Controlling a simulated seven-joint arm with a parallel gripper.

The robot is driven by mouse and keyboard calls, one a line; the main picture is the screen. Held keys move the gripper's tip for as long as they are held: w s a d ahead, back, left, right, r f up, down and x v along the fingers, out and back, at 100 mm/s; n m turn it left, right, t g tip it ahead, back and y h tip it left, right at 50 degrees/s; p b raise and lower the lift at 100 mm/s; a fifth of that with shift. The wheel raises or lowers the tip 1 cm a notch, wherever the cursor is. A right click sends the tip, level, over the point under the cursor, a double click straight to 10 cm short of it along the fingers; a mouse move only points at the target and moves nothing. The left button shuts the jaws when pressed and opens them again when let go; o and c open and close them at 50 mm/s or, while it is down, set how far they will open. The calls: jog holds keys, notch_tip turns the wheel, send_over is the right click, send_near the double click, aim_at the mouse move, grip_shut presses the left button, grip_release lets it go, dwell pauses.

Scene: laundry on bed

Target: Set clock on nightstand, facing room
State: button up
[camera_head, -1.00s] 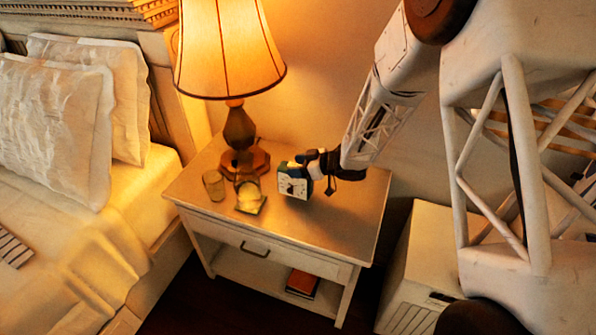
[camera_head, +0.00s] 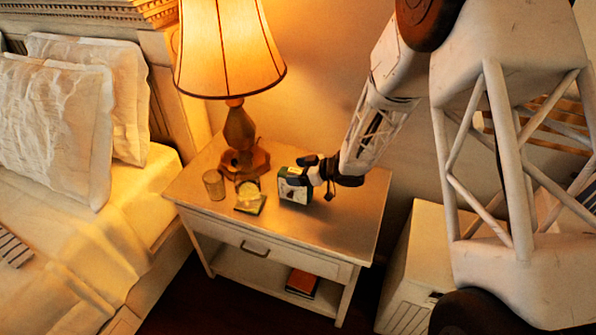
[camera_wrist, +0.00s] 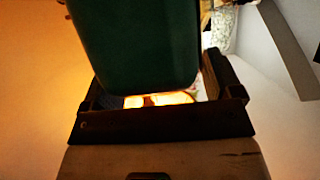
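The clock (camera_head: 294,187) is a small dark green block with a pale patch on its visible side, at the middle of the nightstand (camera_head: 335,215). It appears to rest upright on the top. Its dial is too small to make out clearly now. My gripper (camera_head: 312,170) is at the clock's right side, with its fingers apart. In the wrist view, the clock's plain green side (camera_wrist: 135,45) fills the upper middle, by the gripper's fingers (camera_wrist: 160,90). It overlaps the left finger, and a narrow gap shows towards the right one.
A lit lamp (camera_head: 238,128) stands behind and left of the clock. A glass (camera_head: 214,184) and a small green-and-yellow item (camera_head: 249,197) lie left of it. The right front of the top is bare. The bed (camera_head: 135,240) is left; a white cabinet (camera_head: 412,265) is right.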

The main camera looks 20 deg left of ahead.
jog(key=shift+r, duration=0.2)
jog(key=v, duration=1.2)
jog(key=shift+f, duration=0.1)
dwell(0.7)
jog(key=shift+d, duration=0.1)
